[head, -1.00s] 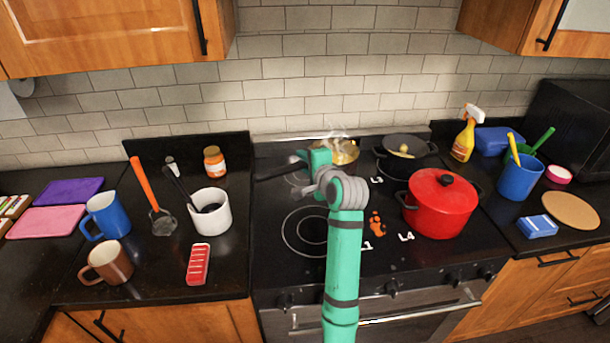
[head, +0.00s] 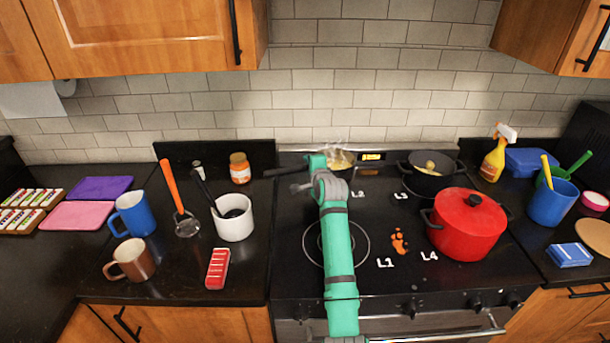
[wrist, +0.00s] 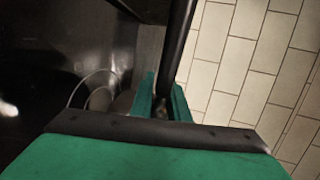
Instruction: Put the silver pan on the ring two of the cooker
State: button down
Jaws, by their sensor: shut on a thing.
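The silver pan (head: 340,161) is at the back left of the cooker, by the label L2 (head: 357,194), with yellowish contents and steam-like wisps above it. My arm hides part of the pan and the ring there, and I cannot tell whether its base touches the cooker. Its dark handle (head: 283,172) points left. My gripper (head: 316,165) is shut on this handle. In the wrist view the handle (wrist: 181,45) runs as a dark bar between my green fingers (wrist: 160,100).
A dark pot (head: 432,182) stands at L3, and a red lidded pot (head: 467,227) at L4. The front-left ring L1 (head: 361,243) holds no pan, but my arm passes over it. An orange spill (head: 399,241) lies beside it. A tiled wall (head: 390,110) stands close behind.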

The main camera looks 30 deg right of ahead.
jog(key=shift+w+f, duration=1.4)
jog(key=shift+f, duration=1.6)
jog(key=c, duration=1.7)
grip_release()
jog(key=shift+f, duration=0.15)
jog(key=shift+s, duration=0.1)
jog(key=v, duration=1.2)
jog(key=shift+d, duration=0.1)
